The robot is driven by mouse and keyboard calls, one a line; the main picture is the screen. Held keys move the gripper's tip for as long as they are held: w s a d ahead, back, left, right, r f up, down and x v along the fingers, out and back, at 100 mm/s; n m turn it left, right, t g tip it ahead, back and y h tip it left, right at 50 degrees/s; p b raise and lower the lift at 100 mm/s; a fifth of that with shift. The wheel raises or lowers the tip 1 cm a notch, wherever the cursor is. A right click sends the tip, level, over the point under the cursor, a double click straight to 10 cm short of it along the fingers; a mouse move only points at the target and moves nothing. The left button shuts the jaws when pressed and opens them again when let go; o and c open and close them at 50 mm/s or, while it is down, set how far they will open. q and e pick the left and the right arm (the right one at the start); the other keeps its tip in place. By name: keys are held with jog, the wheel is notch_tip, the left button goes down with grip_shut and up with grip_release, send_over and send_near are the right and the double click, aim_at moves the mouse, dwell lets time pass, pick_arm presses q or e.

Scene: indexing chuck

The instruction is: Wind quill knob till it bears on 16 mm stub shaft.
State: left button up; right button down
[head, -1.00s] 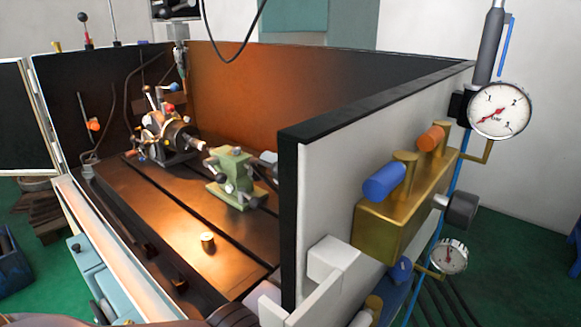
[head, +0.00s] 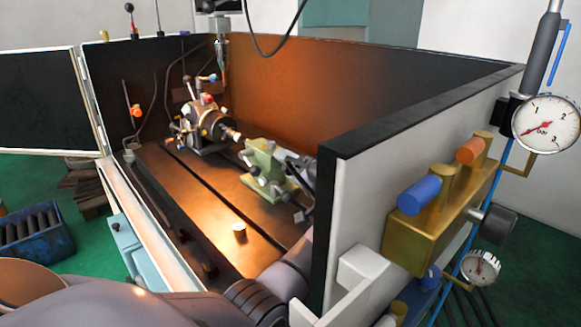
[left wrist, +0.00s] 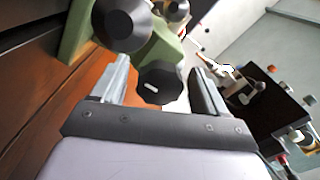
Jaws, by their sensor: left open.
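The green tailstock (head: 262,172) stands on the dark slotted table, facing the indexing chuck (head: 205,128). A short light stub shaft (head: 231,135) points out of the chuck towards the tailstock's quill; a gap shows between them. In the left wrist view a black knob (left wrist: 158,84) on the green tailstock body (left wrist: 172,50) lies between the fingers of my left gripper (left wrist: 160,66). The fingers are open, with room on both sides of this knob. A larger black knob (left wrist: 122,22) sits beyond, up and left. In the head view the enclosure wall partly hides my left gripper.
The enclosure's white side wall (head: 345,210) with its dark top edge stands close to my left arm. It carries a brass valve block (head: 405,235) and gauges (head: 546,124). A small brass cylinder (head: 240,231) stands on the table. A blue crate (head: 38,230) is at the left.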

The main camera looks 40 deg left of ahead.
pick_arm(q)
jog(key=c, duration=1)
jog(key=shift+c, duration=0.2)
jog(key=shift+m, duration=0.4)
